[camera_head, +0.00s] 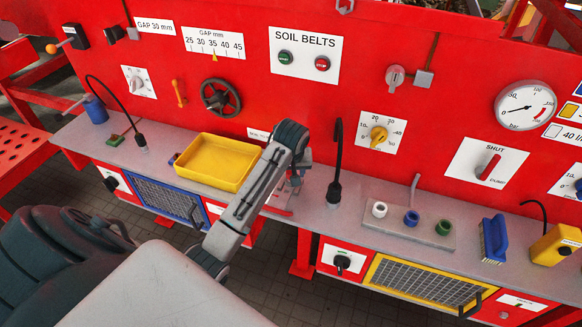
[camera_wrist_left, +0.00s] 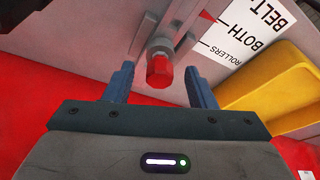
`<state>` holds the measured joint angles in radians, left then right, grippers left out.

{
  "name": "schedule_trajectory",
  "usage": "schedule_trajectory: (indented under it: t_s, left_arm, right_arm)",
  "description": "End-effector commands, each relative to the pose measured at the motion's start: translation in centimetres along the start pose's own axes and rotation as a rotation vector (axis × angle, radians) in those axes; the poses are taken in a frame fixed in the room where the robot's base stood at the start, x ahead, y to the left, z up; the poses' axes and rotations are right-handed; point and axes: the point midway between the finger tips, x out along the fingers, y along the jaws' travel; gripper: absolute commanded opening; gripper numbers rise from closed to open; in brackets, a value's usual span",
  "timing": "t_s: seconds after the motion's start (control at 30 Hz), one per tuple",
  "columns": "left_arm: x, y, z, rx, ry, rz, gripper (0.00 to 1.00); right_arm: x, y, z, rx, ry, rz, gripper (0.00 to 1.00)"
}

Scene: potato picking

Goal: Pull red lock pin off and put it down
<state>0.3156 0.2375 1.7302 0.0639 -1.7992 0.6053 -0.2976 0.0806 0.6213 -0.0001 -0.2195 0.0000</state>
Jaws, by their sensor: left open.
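The red lock pin (camera_wrist_left: 159,71) shows in the left wrist view as a red knob on a grey metal lever bracket (camera_wrist_left: 168,28). My left gripper (camera_wrist_left: 157,77) is open, with one blue finger on each side of the knob and a visible gap on both sides. The knob appears just ahead of or between the fingertips; I cannot tell how deep it sits. In the head view my left gripper (camera_head: 294,184) points down at the panel's shelf, and the arm largely hides the pin there. My right gripper is not in view.
A yellow tray (camera_head: 228,184) stands left of the gripper on the grey shelf (camera_head: 262,222). A black bent stalk (camera_head: 335,190) stands close to the right. Further right are a board with several coloured rings (camera_head: 400,228), a blue brush (camera_head: 494,240) and a yellow box (camera_head: 553,246).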

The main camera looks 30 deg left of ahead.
Motion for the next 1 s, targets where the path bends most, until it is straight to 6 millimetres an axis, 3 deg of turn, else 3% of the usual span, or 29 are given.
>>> schedule_trajectory:
  t_s: [0.07, 0.3, 0.33, 0.43, 1.0]
  left_arm:
    - [0.0, 0.0, 0.0, 0.000, 0.000, 0.000, 0.47]
    - [0.0, 0.0, 0.0, 0.000, 0.000, 0.000, 0.03]
    - [0.0, 0.0, -0.1, 0.000, 0.000, 0.000, 0.22]
    - [0.0, 0.0, -0.1, 0.000, 0.000, 0.000, 0.03]
    - [-1.5, 0.0, -0.6, 0.000, 0.002, 0.001, 0.02]
  right_arm:
    - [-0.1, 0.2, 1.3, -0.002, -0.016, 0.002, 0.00]
    - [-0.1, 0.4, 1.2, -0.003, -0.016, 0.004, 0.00]
    - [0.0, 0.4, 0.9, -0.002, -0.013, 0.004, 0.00]
    - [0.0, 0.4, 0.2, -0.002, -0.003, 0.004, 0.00]
    - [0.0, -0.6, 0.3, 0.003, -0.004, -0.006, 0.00]
